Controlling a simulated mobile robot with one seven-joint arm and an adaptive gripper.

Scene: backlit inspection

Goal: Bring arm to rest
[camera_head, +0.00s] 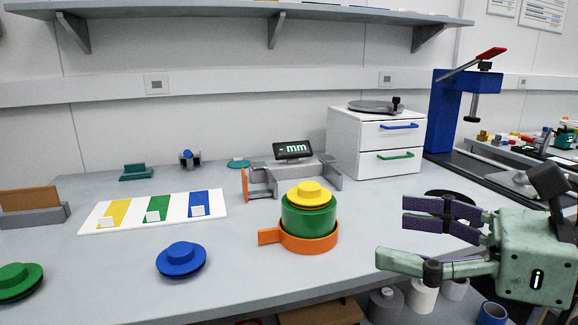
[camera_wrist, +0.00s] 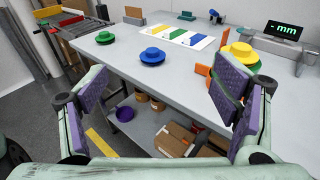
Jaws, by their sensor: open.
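My gripper (camera_head: 398,236) is open and empty at the right of the head view, beside the front part of the grey table (camera_head: 110,260). In the wrist view its two fingers stand wide apart, with the table's front edge and a lower shelf (camera_wrist: 140,130) seen between them. No object is between the fingers. To its left in the head view is a stack with a yellow knobbed piece (camera_head: 310,192) on a green cylinder (camera_head: 308,220), set in an orange ring with a handle (camera_head: 268,236). The gripper is apart from this stack.
A blue knobbed disc (camera_head: 181,258) and a green one (camera_head: 18,280) lie at the table's left front. A white mat (camera_head: 130,206) with coloured stripes lies behind. A gauge with a display (camera_head: 293,151), a white drawer unit (camera_head: 345,145) and a blue press (camera_head: 445,110) stand at the back.

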